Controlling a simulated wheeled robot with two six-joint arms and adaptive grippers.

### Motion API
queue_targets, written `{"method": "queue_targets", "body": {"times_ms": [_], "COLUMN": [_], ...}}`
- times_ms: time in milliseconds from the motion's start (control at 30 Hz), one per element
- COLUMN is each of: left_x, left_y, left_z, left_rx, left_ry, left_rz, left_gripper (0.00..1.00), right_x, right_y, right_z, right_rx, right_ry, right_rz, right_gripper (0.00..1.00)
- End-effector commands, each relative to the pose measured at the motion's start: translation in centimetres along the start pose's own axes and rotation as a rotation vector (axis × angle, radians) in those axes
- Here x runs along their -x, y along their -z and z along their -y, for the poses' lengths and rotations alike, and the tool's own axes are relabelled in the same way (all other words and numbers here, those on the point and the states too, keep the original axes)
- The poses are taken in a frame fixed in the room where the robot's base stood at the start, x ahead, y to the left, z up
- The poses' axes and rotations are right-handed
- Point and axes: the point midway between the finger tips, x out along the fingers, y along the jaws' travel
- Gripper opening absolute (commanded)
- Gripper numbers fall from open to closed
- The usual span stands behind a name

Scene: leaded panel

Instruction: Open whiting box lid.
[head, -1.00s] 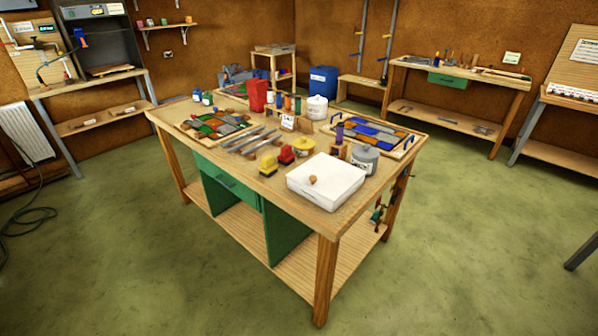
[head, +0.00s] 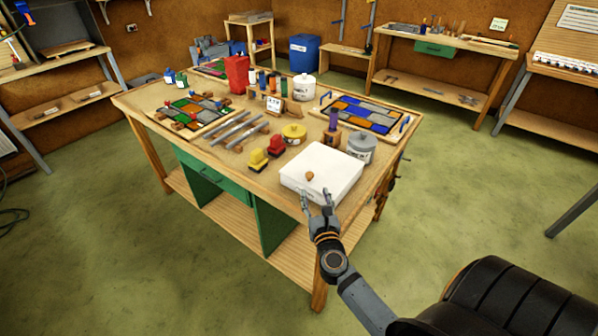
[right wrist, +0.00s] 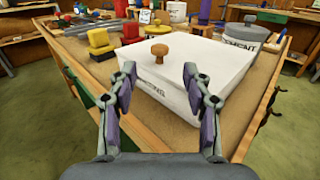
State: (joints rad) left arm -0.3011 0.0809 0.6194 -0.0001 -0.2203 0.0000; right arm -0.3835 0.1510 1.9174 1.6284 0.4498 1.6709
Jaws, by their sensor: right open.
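The whiting box (head: 319,184) is a white, low, square box at the near corner of the workbench. Its flat lid (head: 330,165) is shut and has a small round wooden knob (head: 309,176) near its front left. In the right wrist view the box (right wrist: 150,86) has dark lettering, partly hidden by a finger, and the knob (right wrist: 160,52) stands up on the lid. My right gripper (head: 317,196) is open and empty, just in front of the box's near side. In the right wrist view its fingers (right wrist: 158,78) are spread, with the knob beyond and above them. My left gripper is not in view.
A grey lidded tub (head: 362,147) stands close behind the box on the right. Red (head: 277,146) and yellow (head: 258,159) blocks sit to its left, with a yellow round tin (head: 293,134) behind them. Stained-glass panels (head: 362,114) lie farther back on the workbench (head: 222,163).

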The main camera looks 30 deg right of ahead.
Motion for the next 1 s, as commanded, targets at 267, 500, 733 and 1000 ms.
{"method": "queue_targets", "body": {"times_ms": [267,500,733,1000], "left_x": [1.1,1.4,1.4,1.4], "left_y": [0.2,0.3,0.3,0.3], "left_z": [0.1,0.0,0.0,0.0], "left_rx": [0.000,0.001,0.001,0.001], "left_ry": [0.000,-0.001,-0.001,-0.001], "left_rz": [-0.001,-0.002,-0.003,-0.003], "left_gripper": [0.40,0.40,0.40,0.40], "right_x": [-4.6,-9.0,-10.4,-10.4], "right_y": [-0.4,-0.1,0.0,0.0], "right_z": [-0.1,-0.1,-0.1,-0.1], "right_rx": [0.007,0.008,0.008,0.008], "right_ry": [-0.003,-0.004,-0.004,-0.004], "right_rz": [0.004,0.002,0.001,0.001], "right_gripper": [0.50,0.50,0.50,0.41]}}
